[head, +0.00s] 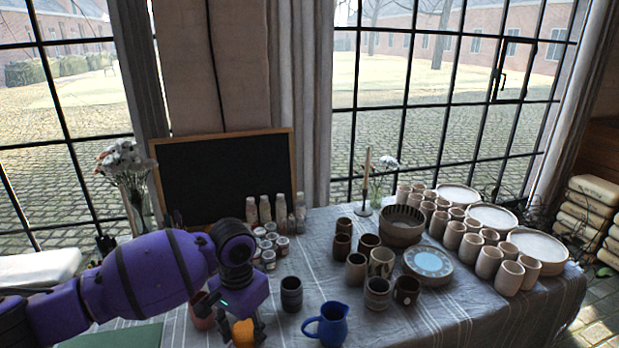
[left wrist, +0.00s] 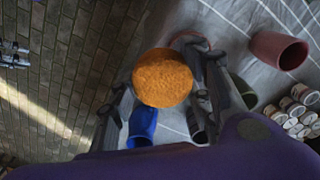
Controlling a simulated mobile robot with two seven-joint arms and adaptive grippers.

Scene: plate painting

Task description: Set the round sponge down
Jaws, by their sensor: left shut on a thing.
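The round orange sponge (head: 243,334) is between the fingers of my left gripper (head: 242,325), near the table's front edge in the head view. In the left wrist view the sponge (left wrist: 162,77) shows as a full disc, with a dark finger of the left gripper (left wrist: 163,84) on each side. The gripper is shut on it. The fingers and wrist hide part of the sponge in the head view. I cannot tell whether its underside touches the striped tablecloth (head: 452,322). My right gripper is not in view.
A blue jug (head: 330,326) stands just right of the sponge. A dark cup (head: 291,295) is behind it, and a reddish cup (head: 202,312) is to the left. Small paint jars (head: 268,245) and more pottery stand farther back. Cloth at the front right is bare.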

